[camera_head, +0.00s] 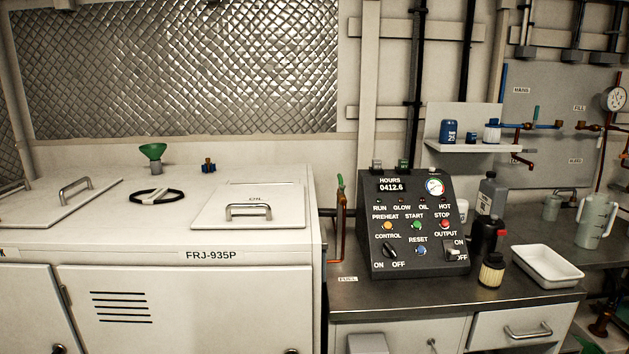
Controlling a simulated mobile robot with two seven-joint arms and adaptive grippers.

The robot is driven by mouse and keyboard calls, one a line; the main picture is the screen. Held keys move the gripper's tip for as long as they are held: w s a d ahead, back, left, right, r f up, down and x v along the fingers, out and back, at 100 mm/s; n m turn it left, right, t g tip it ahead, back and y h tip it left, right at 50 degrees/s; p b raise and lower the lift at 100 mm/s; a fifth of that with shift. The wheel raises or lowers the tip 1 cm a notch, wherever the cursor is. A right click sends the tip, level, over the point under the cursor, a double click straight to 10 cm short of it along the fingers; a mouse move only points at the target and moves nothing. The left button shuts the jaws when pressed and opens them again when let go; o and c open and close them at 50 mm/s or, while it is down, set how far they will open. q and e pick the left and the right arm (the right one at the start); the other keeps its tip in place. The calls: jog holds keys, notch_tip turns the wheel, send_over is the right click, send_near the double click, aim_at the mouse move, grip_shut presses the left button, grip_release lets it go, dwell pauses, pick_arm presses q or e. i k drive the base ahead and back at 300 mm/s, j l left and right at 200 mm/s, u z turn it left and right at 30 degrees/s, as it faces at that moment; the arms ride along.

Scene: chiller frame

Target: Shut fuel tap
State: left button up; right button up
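The fuel tap (340,188) shows as a small green lever on a copper pipe, between the white cabinet and the black control panel. The lever looks roughly upright, in line with the pipe. A small label reading FUEL (347,279) sits on the counter below. Neither of my grippers is in the head view.
The white cabinet (190,235) marked FRJ-935P fills the left. The control panel (415,225) stands close right of the tap. Bottles (491,195), a white tray (547,266) and a jug (596,220) are on the counter. The counter's front left is clear.

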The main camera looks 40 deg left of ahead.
aim_at(341, 187)
jog(key=u, duration=1)
jog(key=i+l, duration=0.15)
jog(key=l+z, duration=0.05)
